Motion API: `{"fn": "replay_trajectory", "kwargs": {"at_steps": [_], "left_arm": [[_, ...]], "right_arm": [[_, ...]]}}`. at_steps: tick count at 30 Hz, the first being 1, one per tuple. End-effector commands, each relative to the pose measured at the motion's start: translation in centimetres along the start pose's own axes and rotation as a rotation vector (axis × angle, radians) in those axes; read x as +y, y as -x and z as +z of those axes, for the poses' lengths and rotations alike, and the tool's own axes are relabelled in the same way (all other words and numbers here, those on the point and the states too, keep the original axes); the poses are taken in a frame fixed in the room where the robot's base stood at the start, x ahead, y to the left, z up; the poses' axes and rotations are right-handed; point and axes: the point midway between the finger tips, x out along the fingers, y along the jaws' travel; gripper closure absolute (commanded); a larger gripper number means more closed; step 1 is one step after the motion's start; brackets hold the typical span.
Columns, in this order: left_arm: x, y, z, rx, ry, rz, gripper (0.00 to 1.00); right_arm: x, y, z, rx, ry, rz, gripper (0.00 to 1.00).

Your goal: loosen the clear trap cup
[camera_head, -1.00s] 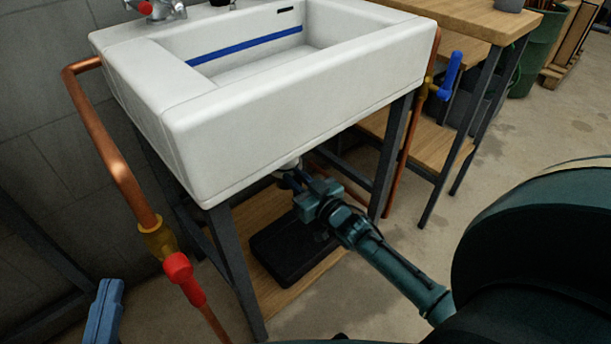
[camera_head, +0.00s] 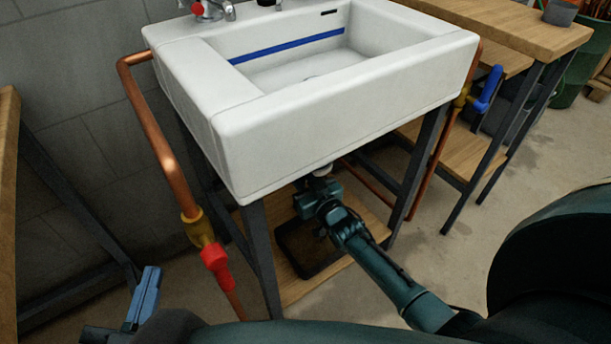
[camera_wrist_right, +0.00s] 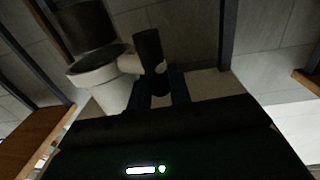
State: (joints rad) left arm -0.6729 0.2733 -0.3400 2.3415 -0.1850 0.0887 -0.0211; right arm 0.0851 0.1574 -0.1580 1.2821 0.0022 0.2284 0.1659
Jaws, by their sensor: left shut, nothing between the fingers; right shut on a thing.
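The trap under the basin shows in the right wrist view as a white collar (camera_wrist_right: 98,75) with a dark, see-through-looking cup (camera_wrist_right: 85,27) against it. A short white arm (camera_wrist_right: 129,63) leads from the collar to a dark upright grip (camera_wrist_right: 148,45). My right gripper (camera_wrist_right: 160,80) is shut on this grip, beside the cup. In the head view my right gripper (camera_head: 318,187) is under the sink, just below a white bit of the trap (camera_head: 323,170); its fingertips and the cup are hard to see there. My left gripper (camera_head: 147,290) is shut and empty at lower left, away from the trap.
The white sink (camera_head: 340,125) stands over my right gripper on dark legs (camera_head: 262,255). A copper pipe with a red valve handle (camera_head: 214,257) runs at left. A blue-handled valve (camera_head: 487,88) is at right. A black tray (camera_head: 285,240) lies on the wooden shelf below.

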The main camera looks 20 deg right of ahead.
Motion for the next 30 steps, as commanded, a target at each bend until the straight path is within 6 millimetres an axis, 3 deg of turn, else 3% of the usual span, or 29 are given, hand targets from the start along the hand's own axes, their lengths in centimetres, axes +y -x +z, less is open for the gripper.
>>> {"fn": "replay_trajectory", "kwargs": {"at_steps": [18,19,26,30], "left_arm": [[-0.04,-0.05,0.01,0.001,-0.004,0.001,1.0],[-0.05,-0.06,-0.01,0.001,-0.004,0.001,1.0],[-0.08,-0.05,-0.22,0.006,-0.008,0.005,1.0],[-0.08,-0.03,-0.28,0.007,-0.01,0.007,1.0]], "right_arm": [[-0.5,-0.39,-0.06,0.002,-0.001,-0.005,1.0],[-0.5,-0.39,-0.06,0.002,-0.001,-0.005,0.8],[-0.37,-0.37,-0.05,0.001,-0.001,-0.003,0.61],[-0.3,-0.35,-0.03,0.001,-0.001,-0.002,0.6]]}}
